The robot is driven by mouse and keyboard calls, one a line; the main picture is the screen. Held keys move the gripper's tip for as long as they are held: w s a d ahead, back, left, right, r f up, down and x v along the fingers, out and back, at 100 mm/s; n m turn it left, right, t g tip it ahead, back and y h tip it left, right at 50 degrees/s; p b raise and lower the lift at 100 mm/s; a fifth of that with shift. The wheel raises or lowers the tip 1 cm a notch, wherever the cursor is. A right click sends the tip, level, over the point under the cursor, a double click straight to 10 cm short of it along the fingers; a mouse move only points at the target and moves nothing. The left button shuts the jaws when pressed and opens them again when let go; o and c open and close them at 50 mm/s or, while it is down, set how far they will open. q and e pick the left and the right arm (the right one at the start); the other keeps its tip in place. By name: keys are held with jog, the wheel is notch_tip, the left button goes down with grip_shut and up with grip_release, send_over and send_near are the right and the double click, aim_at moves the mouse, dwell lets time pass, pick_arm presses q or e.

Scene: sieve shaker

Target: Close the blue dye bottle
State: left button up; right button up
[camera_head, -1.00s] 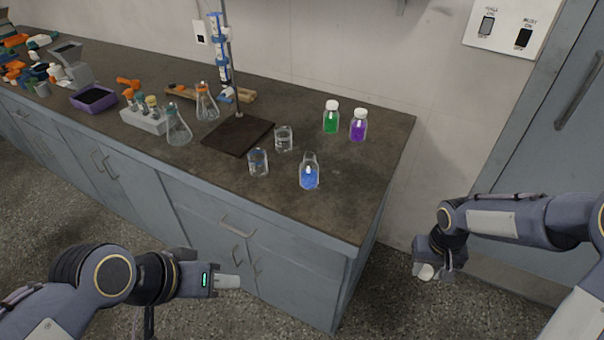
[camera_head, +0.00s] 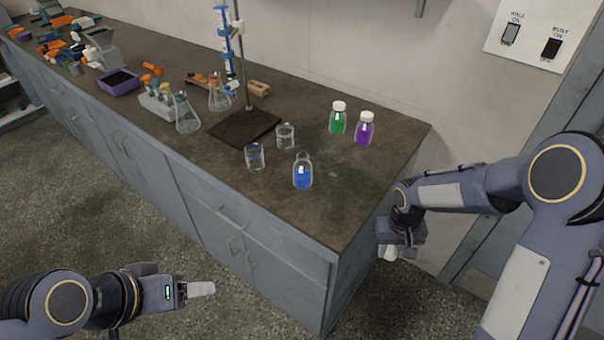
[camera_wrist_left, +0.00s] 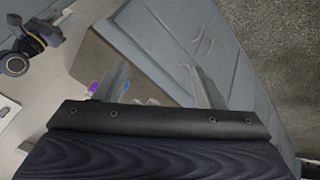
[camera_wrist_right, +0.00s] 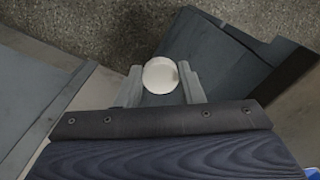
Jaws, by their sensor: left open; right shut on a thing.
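The blue dye bottle (camera_head: 302,173) stands upright and uncapped near the front edge of the bench, toward its right end. My right gripper (camera_head: 393,253) is beyond the bench's right end, below the level of the top. It is shut on a round white cap (camera_wrist_right: 161,75), which shows between its fingers in the right wrist view. My left gripper (camera_head: 200,289) is open and empty in front of the bench, over the floor. Its two fingers (camera_wrist_left: 160,88) stand apart in the left wrist view.
Green (camera_head: 338,119) and purple (camera_head: 364,129) dye bottles, both white-capped, stand behind the blue one. Two beakers (camera_head: 255,156) (camera_head: 285,136) are left of it. A stand base (camera_head: 243,128) and flasks (camera_head: 187,115) are farther left. The bench's right front corner (camera_head: 338,252) is clear.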

pick_arm(q)
jog(key=shift+o, duration=0.7)
pick_arm(e)
jog(key=shift+s+a, duration=0.1)
jog(key=shift+a, duration=0.05)
jog(key=shift+r, duration=0.1)
